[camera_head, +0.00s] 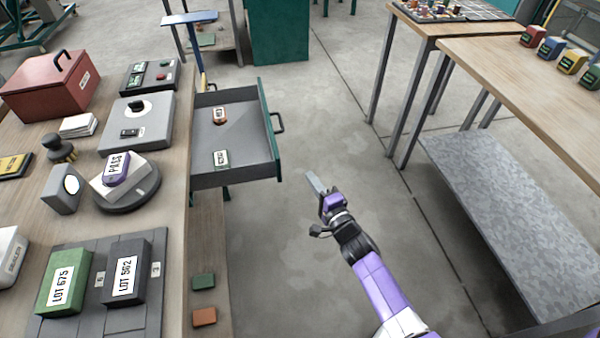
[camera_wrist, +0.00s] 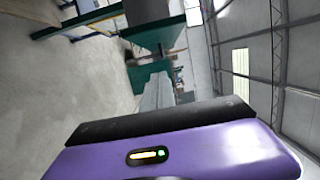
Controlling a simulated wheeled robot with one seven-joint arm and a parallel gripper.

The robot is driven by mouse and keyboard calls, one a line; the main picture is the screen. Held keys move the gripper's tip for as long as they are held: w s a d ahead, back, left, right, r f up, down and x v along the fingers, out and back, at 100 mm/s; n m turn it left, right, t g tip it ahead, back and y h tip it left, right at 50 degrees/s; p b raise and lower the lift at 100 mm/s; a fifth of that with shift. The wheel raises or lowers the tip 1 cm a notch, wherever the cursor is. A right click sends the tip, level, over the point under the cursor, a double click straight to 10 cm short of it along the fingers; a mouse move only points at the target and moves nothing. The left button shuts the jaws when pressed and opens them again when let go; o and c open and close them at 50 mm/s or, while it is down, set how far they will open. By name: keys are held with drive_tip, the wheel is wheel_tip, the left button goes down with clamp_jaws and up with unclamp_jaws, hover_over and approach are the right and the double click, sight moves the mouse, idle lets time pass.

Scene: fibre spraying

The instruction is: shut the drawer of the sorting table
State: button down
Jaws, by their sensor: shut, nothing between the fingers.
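The sorting table (camera_head: 172,225) runs down the left of the head view. Its drawer (camera_head: 237,165) is pulled out to the right, with a grey inside and a green front panel (camera_head: 268,135). A dark bar handle (camera_head: 279,123) is on the outer face of the front.
The table top holds a red box (camera_head: 50,85), a grey device (camera_head: 137,125), and the LOT 675 (camera_head: 63,283) and LOT 562 (camera_head: 126,275) blocks. Another table (camera_head: 500,60) with a lower shelf (camera_head: 510,215) stands at right. The floor between (camera_head: 330,120) is clear.

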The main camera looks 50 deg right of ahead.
drive_tip(key=w+b, duration=0.5)
drive_tip(key=w, duration=0.5)
drive_tip(key=shift+w, duration=0.2)
drive_tip(key=shift+a, duration=0.1)
